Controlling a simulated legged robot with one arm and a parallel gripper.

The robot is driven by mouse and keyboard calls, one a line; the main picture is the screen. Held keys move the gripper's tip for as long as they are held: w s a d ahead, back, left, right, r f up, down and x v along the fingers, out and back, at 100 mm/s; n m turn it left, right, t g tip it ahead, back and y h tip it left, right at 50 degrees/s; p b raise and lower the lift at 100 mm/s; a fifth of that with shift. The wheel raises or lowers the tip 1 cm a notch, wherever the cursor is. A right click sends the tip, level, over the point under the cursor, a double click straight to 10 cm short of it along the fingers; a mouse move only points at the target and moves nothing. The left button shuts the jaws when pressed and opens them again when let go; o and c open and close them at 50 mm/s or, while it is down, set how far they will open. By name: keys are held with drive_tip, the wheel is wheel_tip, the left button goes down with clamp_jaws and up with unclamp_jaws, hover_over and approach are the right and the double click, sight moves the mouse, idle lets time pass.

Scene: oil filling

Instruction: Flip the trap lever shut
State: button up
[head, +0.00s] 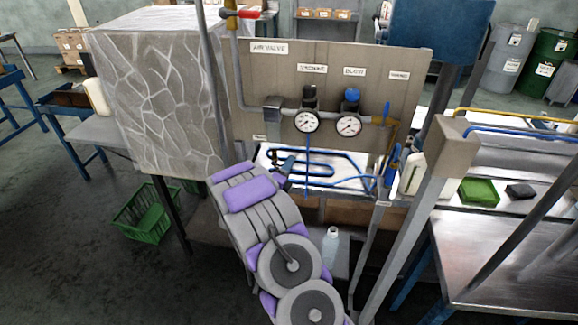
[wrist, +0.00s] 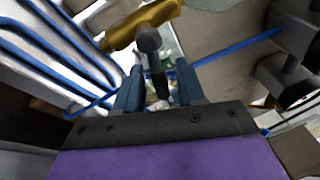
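In the wrist view, a dark lever with a rounded grey end (wrist: 152,62) hangs from or in front of a brass-yellow fitting (wrist: 142,24). I take it for the trap lever. My gripper (wrist: 158,88) has its two blue fingers apart, one on each side of the lever, with no clear contact. In the head view, my gripper (head: 287,168) is at the left part of the white tray, below a small label (head: 260,137) too small to read surely. The lever cannot be made out there.
A panel (head: 270,80) labelled AIR VALVE stands behind, with two gauges (head: 307,122) (head: 349,126). Blue tubing (head: 345,157) loops over the tray and a blue line (wrist: 235,52) runs near my fingers. A stone-patterned box (head: 155,95) is left. A bottle (head: 331,245) stands below.

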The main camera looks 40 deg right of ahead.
drive_tip(key=shift+w+d, duration=0.25)
drive_tip(key=shift+d, duration=0.35)
clamp_jaws()
